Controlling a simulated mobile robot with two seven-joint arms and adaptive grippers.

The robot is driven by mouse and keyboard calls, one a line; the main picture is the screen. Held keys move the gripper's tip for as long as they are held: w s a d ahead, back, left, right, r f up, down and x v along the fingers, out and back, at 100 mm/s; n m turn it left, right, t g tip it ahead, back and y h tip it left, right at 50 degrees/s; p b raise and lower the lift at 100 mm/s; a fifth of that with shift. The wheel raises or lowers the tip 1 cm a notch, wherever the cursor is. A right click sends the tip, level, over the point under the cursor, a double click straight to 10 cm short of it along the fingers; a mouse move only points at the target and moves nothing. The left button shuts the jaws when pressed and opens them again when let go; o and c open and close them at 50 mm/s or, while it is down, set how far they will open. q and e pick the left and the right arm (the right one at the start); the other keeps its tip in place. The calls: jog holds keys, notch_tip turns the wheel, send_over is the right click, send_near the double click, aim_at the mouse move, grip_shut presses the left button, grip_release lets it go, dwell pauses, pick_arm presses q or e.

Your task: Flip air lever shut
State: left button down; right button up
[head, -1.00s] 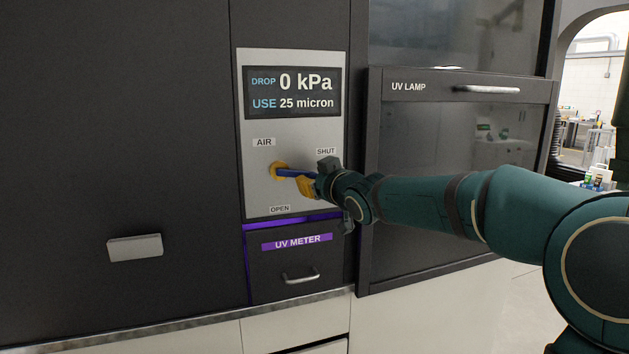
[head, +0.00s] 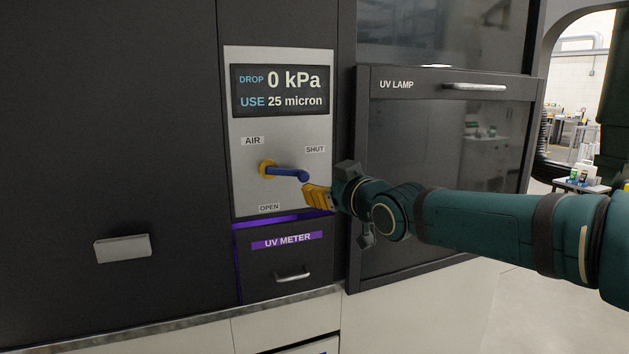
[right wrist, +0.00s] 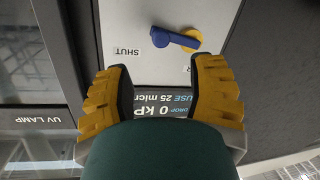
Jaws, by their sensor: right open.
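The air lever (head: 288,173) is a blue handle on a yellow hub, set on a light grey panel (head: 246,197). It points right, roughly level and tilted slightly down, toward the side with the SHUT label (head: 315,149). The OPEN label (head: 269,208) is below the hub. My right gripper (head: 316,195) has yellow fingers and is just right of and below the lever's tip, apart from it. In the right wrist view the lever (right wrist: 175,39) lies beyond the two open, empty fingers (right wrist: 160,90). My left gripper is in no view.
The panel display (head: 281,90) reads DROP 0 kPa and USE 25 micron. A UV METER drawer (head: 290,258) is below the panel. The UV LAMP door (head: 425,125) with a bar handle is to the right, behind my right arm.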

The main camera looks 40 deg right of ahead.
jog(key=shift+s+a+r, duration=0.1)
jog(key=shift+s, duration=1.25)
